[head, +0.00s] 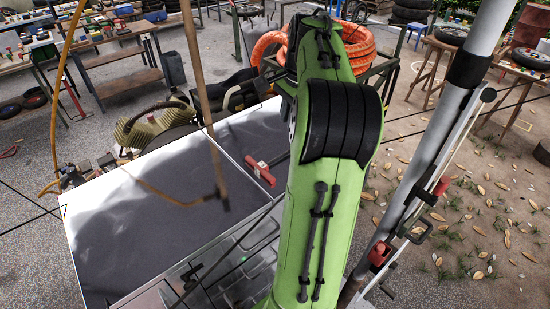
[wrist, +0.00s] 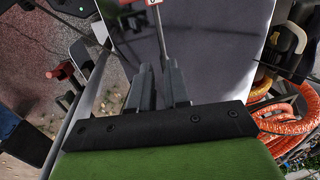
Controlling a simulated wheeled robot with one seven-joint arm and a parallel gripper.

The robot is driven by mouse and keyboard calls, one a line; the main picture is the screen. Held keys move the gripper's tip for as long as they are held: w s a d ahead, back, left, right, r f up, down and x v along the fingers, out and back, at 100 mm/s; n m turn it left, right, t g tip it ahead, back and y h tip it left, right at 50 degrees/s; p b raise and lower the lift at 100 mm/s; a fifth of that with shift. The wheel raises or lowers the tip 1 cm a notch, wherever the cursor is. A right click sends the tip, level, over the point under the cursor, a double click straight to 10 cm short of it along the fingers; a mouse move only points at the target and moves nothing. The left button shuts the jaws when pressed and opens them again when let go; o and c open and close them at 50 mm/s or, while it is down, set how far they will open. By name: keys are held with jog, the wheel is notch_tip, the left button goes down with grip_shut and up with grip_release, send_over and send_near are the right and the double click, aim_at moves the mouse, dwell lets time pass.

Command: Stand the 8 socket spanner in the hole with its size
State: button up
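In the head view a red bar-shaped handle with a white label (head: 260,170) shows near the right edge of the grey-topped cart, just left of my green arm. It looks like the spanner's handle. In the wrist view a small red-and-white label (wrist: 153,2) is at the top edge, and a thin metal shaft (wrist: 161,36) runs from it down to my right fingertip. The size mark is too small to read. My gripper (wrist: 158,66) has a gap between its fingers, and the shaft seems to lie beyond them. My arm hides the gripper in the head view. I cannot make out the size holes.
The cart's grey top (head: 120,235) is smooth and largely bare. An orange coiled hose (head: 355,50) lies behind my arm. A grey pole (head: 440,130) with red clamps rises at right. Workbenches stand farther back.

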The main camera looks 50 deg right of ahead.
aim_at(280, 156)
jog(key=w+f, duration=0.1)
jog(key=f, duration=0.7)
jog(key=w+f+b, duration=0.1)
jog(key=f, duration=0.4)
jog(key=shift+w+d, duration=0.15)
jog(key=shift+w, duration=0.2)
jog(key=shift+d+f, duration=0.15)
jog(key=shift+f, duration=0.15)
grip_shut()
